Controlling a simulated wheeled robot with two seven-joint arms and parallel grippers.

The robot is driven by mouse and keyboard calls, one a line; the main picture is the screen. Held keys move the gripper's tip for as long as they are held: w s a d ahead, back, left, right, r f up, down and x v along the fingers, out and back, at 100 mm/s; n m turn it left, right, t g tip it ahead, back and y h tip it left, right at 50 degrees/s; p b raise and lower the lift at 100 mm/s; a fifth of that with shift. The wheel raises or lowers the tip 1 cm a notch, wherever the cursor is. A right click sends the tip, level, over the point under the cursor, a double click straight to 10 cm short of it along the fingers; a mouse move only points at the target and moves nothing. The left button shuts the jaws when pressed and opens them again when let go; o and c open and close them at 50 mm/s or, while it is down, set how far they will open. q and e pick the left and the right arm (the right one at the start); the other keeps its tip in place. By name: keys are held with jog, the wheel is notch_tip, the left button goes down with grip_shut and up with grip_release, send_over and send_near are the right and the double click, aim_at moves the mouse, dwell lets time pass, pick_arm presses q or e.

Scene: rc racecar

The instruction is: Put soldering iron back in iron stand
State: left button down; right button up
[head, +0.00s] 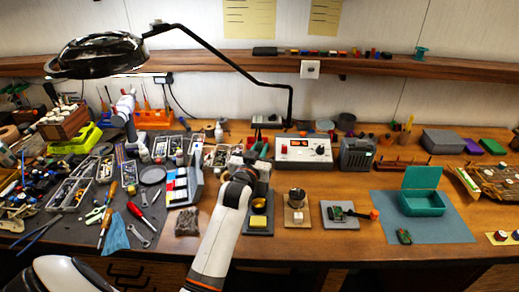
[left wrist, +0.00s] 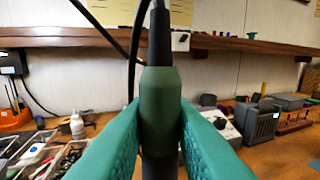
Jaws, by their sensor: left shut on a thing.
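My left gripper (head: 257,160) is above the bench in front of the soldering station. In the left wrist view its green fingers (left wrist: 160,125) are shut on both sides of the soldering iron (left wrist: 160,95), which has a dark green grip with black parts above and below. The iron looks roughly upright in that view; its lower end is hidden. In the head view the gripper and wrist largely hide it. What looks like the iron stand, a dark base with a yellow sponge (head: 258,222), sits just below my wrist, partly covered by it. My right gripper is not in view.
The soldering station (head: 303,150) stands behind the gripper, with a grey box-like unit (head: 357,155) to its right. A brown pad with a metal cup (head: 296,199) and a grey pad with a circuit board (head: 340,213) lie right of the stand.

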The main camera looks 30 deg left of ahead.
pick_arm(q)
jog(key=shift+f+b, duration=0.4)
jog(key=shift+f, duration=0.3)
jog(key=c, duration=0.8)
grip_release()
jog(key=s+d+r+p, duration=0.2)
jog(key=s+p, duration=0.3)
jog(key=s, duration=0.1)
jog(key=shift+s, duration=0.4)
